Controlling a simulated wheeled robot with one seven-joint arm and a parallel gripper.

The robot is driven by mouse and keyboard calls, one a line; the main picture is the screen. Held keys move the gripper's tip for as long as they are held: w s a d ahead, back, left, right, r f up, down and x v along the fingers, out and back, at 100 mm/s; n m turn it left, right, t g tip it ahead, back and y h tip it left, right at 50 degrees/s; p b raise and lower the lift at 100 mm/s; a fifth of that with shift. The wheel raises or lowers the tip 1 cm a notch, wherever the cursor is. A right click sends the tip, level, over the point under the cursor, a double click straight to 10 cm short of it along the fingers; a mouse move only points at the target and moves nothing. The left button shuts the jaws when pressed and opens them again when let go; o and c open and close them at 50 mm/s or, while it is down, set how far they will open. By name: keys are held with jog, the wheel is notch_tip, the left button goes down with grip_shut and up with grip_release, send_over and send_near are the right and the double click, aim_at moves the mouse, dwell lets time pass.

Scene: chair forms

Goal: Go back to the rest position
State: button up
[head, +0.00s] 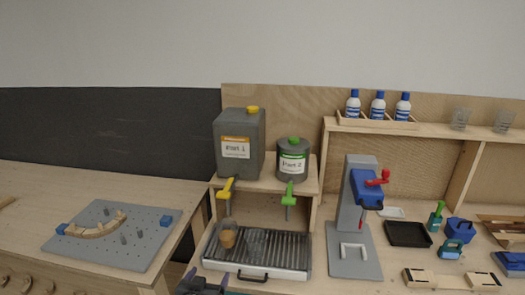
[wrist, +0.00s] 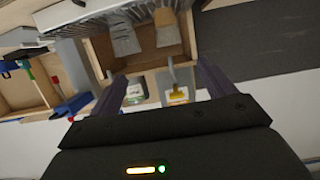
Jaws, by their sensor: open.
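My gripper (head: 205,284) shows at the bottom edge of the head view, in front of the ribbed drip tray. In the wrist view my gripper (wrist: 160,88) has its two dark fingers spread apart with nothing held between them. That view is turned over, with the containers and cups lying beyond the fingers. Most of my arm is out of the head view.
A ribbed tray (head: 285,268) holds a tan cup (head: 228,236) and a grey cup (head: 257,243). Behind are the Part 1 canister (head: 238,165) and Part 2 container (head: 292,168). A blue-headed press (head: 362,190) stands right; a pegged plate (head: 140,252) lies left.

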jog(key=s+d+f+m+g+h, duration=0.1)
jog(key=s+d+f+g, duration=0.3)
jog(key=d, duration=0.6)
jog(key=d+f+m+g+h, duration=0.15)
jog(key=d+g, duration=0.35)
jog(key=d, duration=0.5)
jog(key=s+d+r+n+g+y, duration=0.2)
jog(key=s+d+r+n+y, duration=0.2)
jog(key=s+d+r, duration=0.6)
jog(key=s+r, duration=0.4)
jog(key=shift+d+r+g+y, duration=0.25)
jog(key=shift+d+g+y, duration=0.1)
jog(key=shift+d+g, duration=0.05)
jog(key=shift+w, duration=0.2)
jog(key=shift+s+d, duration=0.1)
jog(key=shift+s, duration=0.05)
